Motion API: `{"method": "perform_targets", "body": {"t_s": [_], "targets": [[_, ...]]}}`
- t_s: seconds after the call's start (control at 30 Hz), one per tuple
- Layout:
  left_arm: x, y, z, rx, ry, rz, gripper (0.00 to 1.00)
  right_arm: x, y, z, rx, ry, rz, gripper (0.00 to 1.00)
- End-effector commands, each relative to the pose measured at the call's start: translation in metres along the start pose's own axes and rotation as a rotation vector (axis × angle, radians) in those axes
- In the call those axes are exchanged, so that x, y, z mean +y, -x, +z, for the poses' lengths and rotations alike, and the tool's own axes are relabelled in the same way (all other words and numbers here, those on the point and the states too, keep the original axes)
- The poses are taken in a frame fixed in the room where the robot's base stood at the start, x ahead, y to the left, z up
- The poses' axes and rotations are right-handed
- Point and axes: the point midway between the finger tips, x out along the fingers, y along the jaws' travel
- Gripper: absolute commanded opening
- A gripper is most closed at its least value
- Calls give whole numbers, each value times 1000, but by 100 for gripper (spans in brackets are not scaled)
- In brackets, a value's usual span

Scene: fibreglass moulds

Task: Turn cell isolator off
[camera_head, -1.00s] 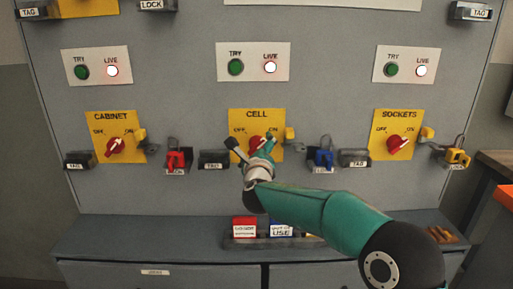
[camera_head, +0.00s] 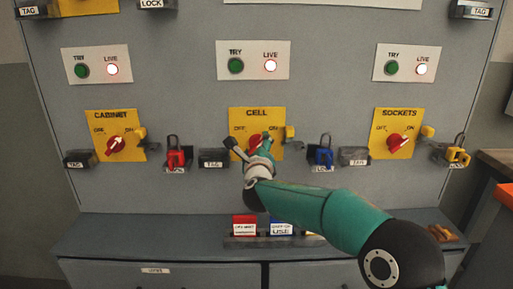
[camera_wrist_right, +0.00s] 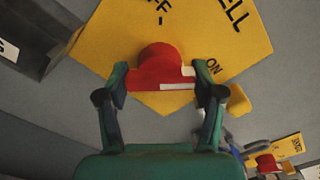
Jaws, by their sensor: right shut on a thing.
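The yellow cell isolator plate (camera_head: 277,116) is in the middle of the grey panel, marked OFF and ON. Its red knob (camera_wrist_right: 155,66) has a white mark on the side towards ON in the right wrist view. My right gripper (camera_head: 249,144) is at this knob and partly hides it in the head view. In the right wrist view my right gripper (camera_wrist_right: 157,92) has a finger on each side of the knob and is shut on it. Above the plate, the cell LIVE lamp (camera_head: 270,66) glows white beside the green TRY button (camera_head: 236,66). My left gripper is out of view.
The cabinet isolator (camera_head: 116,147) is to the left and the sockets isolator (camera_head: 397,143) to the right. A red padlock (camera_head: 176,158), a blue padlock (camera_head: 323,157) and tag holders hang between them. A grey ledge (camera_head: 150,233) with labelled blocks lies below.

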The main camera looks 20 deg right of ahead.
Motion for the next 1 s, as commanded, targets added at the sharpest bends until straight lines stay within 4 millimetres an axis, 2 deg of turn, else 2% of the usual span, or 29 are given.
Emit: {"method": "perform_targets", "body": {"t_s": [0.27,1.0], "targets": [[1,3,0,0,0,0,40,3,0,0,-1,172,9,32],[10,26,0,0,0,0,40,4,1,-1,-2,869,14,32]]}}
